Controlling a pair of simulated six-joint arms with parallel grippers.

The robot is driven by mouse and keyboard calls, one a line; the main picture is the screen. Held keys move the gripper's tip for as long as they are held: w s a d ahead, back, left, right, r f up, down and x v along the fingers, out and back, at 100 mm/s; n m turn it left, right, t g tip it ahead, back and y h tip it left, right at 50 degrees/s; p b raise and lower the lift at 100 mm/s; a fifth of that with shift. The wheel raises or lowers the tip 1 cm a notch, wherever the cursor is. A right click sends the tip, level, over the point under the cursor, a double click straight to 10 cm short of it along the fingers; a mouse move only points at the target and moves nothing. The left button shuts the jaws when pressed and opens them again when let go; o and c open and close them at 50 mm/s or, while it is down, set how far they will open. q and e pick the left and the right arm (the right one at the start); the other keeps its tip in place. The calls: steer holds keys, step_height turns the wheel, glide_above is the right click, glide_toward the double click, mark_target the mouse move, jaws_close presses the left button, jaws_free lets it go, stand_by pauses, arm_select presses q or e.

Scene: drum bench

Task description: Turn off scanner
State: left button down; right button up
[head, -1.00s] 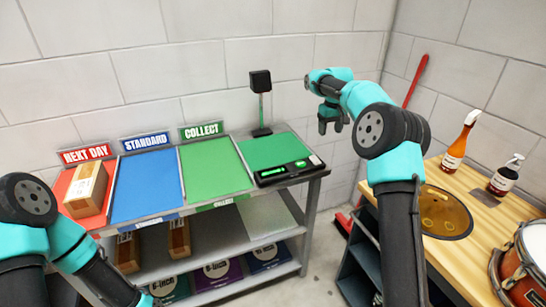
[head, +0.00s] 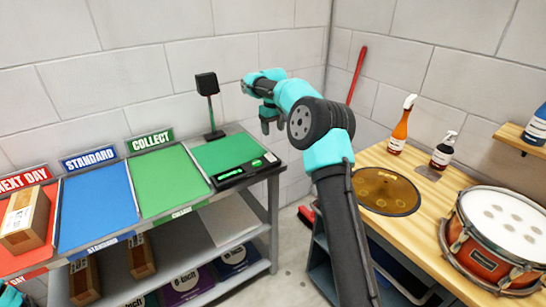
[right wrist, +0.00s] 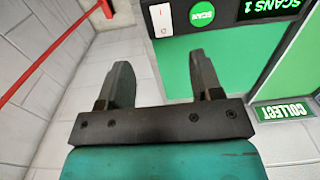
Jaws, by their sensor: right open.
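The scanner station has a green mat (head: 222,152), a black scanner head (head: 207,84) on a stand, and a black front panel (head: 244,174). In the right wrist view the panel shows a white rocker switch (right wrist: 160,20) with a red mark, a round green SCAN button (right wrist: 202,14) and a lit display (right wrist: 268,8) reading SCANS 1. My right gripper (head: 271,126) is in the air to the right of the scanner stand; it also shows in the right wrist view (right wrist: 161,80), open and empty, with the switch beyond its fingertips.
Red, blue (head: 97,211) and green (head: 168,180) trays line the bench left of the scanner, with a cardboard box (head: 24,222) on the red one. A wooden bench (head: 440,190) with spray bottles and a drum (head: 510,235) stands at right.

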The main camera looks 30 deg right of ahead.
mark_target(273, 160)
step_height(273, 160, down, 13)
steer(key=shift+f, duration=0.1)
stand_by(0.4)
